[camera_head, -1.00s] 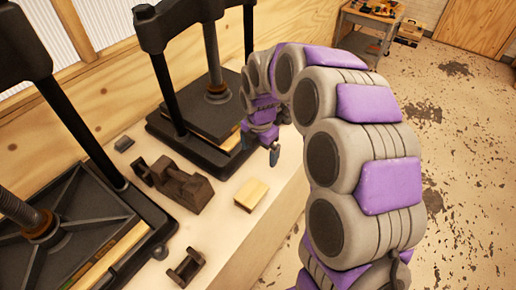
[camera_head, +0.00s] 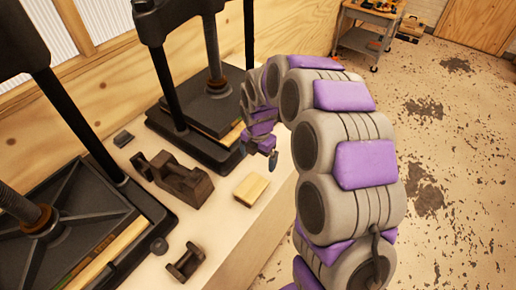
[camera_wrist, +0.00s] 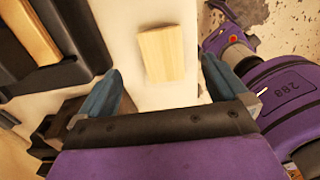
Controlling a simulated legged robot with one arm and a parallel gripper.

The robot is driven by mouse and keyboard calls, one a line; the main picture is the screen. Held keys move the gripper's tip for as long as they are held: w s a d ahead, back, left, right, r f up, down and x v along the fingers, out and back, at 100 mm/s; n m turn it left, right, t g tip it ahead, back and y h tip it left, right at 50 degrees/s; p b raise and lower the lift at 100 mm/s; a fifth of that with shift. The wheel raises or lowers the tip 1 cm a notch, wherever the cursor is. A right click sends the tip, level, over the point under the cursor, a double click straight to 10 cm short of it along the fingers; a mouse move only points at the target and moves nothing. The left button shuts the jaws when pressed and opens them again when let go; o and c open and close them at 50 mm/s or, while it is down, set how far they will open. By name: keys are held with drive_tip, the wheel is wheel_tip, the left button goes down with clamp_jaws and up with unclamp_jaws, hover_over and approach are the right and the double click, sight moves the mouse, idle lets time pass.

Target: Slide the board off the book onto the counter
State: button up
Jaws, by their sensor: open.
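A small pale wooden block-like piece (camera_head: 250,190) lies on the light counter (camera_head: 222,222). It may be the board, but I cannot make out a separate book under it. In the wrist view the pale piece (camera_wrist: 162,52) shows ahead, in the space between and beyond the fingers. My gripper (camera_head: 258,154) is above the counter, by the front right corner of the far press. In the wrist view my gripper (camera_wrist: 160,72) is open, with blue fingers apart and nothing between them. The pale piece appears apart from both fingers.
The far black press (camera_head: 195,140) holds a dark slab with wooden edging. A nearer press (camera_head: 75,235) fills the lower left. A dark tape-dispenser-like tool (camera_head: 178,182) and a small dark spool-shaped item (camera_head: 185,263) stand on the counter. The floor at right is open.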

sight(258, 178)
wheel_tip(258, 178, down, 11)
drive_tip(key=shift+f+b, duration=0.1)
drive_tip(key=shift+b, duration=0.7)
drive_tip(key=c, duration=0.9)
drive_tip(key=shift+w, duration=0.15)
